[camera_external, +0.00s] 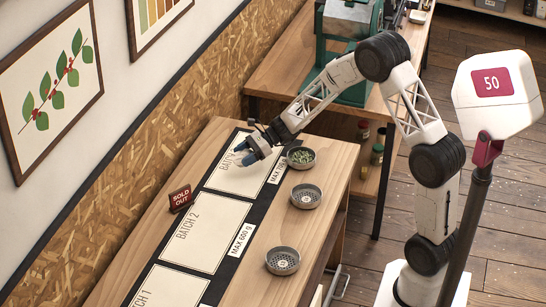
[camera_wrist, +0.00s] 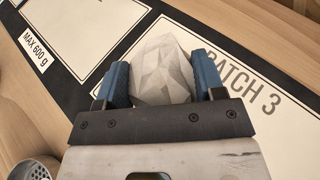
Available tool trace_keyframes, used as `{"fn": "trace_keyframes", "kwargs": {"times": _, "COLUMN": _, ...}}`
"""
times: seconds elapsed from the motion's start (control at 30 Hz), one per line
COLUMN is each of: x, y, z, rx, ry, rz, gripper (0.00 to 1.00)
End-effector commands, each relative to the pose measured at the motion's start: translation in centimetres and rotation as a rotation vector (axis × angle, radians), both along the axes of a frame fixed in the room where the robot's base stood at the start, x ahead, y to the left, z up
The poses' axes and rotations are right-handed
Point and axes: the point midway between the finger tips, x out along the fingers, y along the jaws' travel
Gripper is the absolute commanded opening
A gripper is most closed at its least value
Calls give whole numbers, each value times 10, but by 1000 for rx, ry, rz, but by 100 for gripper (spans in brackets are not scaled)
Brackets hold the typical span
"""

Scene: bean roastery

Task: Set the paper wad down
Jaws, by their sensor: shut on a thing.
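The paper wad (camera_wrist: 163,68) is a pale grey, faceted crumpled lump between the blue fingers of my gripper (camera_wrist: 163,82) in the wrist view. The fingers are shut on it, one on each side. In the external view my gripper (camera_external: 250,152) is low over the BATCH 3 panel (camera_external: 240,178) at the far end of the bench; the wad is mostly hidden there. The BATCH 3 panel also shows in the wrist view (camera_wrist: 285,70), behind the wad. I cannot tell whether the wad touches it.
Two perforated bowls (camera_external: 306,196) (camera_external: 283,261) stand nearer along the bench's right side. The BATCH 2 panel (camera_external: 212,236) is bare. A SOLD OUT sign (camera_external: 180,198) stands at the left.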

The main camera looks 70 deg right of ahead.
Motion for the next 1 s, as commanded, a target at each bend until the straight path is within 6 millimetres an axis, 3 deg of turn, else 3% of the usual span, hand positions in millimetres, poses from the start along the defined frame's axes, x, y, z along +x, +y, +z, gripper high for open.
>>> {"fn": "trace_keyframes", "kwargs": {"times": 0.2, "x": 4, "y": -66, "z": 1, "rx": 1, "ry": 0, "rz": -195, "gripper": 41}}
{"fn": "trace_keyframes", "kwargs": {"times": 0.43, "x": 2, "y": -118, "z": 2, "rx": 5, "ry": 2, "rz": -351, "gripper": 41}}
{"fn": "trace_keyframes", "kwargs": {"times": 0.6, "x": 0, "y": -132, "z": 1, "rx": 8, "ry": 5, "rz": -393, "gripper": 41}}
{"fn": "trace_keyframes", "kwargs": {"times": 1.0, "x": 2, "y": -133, "z": 1, "rx": 8, "ry": 4, "rz": -397, "gripper": 41}}
